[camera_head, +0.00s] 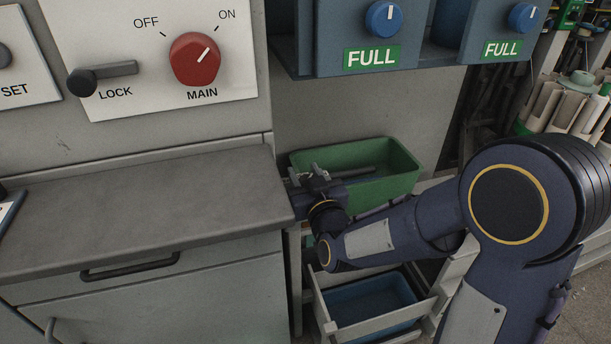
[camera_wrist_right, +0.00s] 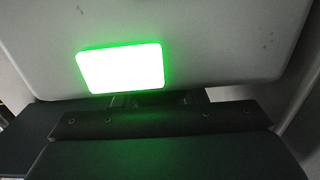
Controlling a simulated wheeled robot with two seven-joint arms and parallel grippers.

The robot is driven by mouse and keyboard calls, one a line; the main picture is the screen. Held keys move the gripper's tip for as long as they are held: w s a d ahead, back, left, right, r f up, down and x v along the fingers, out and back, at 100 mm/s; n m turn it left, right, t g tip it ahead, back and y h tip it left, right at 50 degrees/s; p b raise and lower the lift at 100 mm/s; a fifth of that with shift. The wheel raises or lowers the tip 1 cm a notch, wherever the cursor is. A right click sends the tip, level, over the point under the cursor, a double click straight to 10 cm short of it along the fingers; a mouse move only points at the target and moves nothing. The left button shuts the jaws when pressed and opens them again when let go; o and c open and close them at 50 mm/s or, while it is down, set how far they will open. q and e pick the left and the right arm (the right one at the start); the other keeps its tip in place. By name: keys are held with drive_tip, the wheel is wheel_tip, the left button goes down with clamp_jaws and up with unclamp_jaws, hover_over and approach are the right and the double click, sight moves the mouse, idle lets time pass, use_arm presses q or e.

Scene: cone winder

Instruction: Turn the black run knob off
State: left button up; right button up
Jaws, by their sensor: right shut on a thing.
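My right gripper (camera_head: 318,178) is low beside the right end of the grey counter, in front of the green bin. In the right wrist view its dark jaws (camera_wrist_right: 158,100) are shut against a pale grey panel (camera_wrist_right: 220,40). They close on a small dark piece, mostly hidden, that appears to be the black run knob. A rectangular lamp (camera_wrist_right: 122,68) glows bright green just above the jaws. My left gripper is not in view.
The red MAIN knob (camera_head: 195,58) points toward ON, beside a black LOCK lever (camera_head: 102,76). The green bin (camera_head: 395,180) stands behind my right gripper. A blue bin (camera_head: 370,298) sits below my forearm. The counter (camera_head: 140,205) is mostly clear.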

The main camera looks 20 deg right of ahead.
drive_tip(key=n+y+b, duration=0.2)
drive_tip(key=y+b, duration=0.1)
drive_tip(key=n+y+b, duration=0.1)
drive_tip(key=b, duration=0.1)
drive_tip(key=shift+f+g+y, duration=0.25)
drive_tip(key=shift+g+y, duration=0.05)
drive_tip(key=shift+g, duration=0.1)
drive_tip(key=shift+a+r+n+g+y+b, duration=0.1)
drive_tip(key=shift+n+g+y+b, duration=0.25)
drive_tip(key=shift+y, duration=0.25)
drive_tip(key=shift+r+n+y, duration=0.1)
drive_tip(key=shift+n+y, duration=0.35)
drive_tip(key=shift+y, duration=0.05)
drive_tip(key=y, duration=0.1)
drive_tip(key=n+g+y+p, duration=0.1)
drive_tip(key=n+g, duration=0.1)
drive_tip(key=shift+s+a+r+y+p, duration=0.1)
drive_tip(key=shift+a+r+y+p, duration=0.15)
drive_tip(key=shift+y+p, duration=0.15)
drive_tip(key=shift+s+a+f+n+g+y+p, duration=0.1)
drive_tip(key=shift+n+g+y+p, duration=0.4)
drive_tip(key=shift+g+y+p, duration=0.15)
drive_tip(key=shift+s+a+n+g+y+p, duration=0.1)
drive_tip(key=shift+n+g+y+p, duration=0.45)
drive_tip(key=shift+y, duration=0.1)
drive_tip(key=o, duration=1)
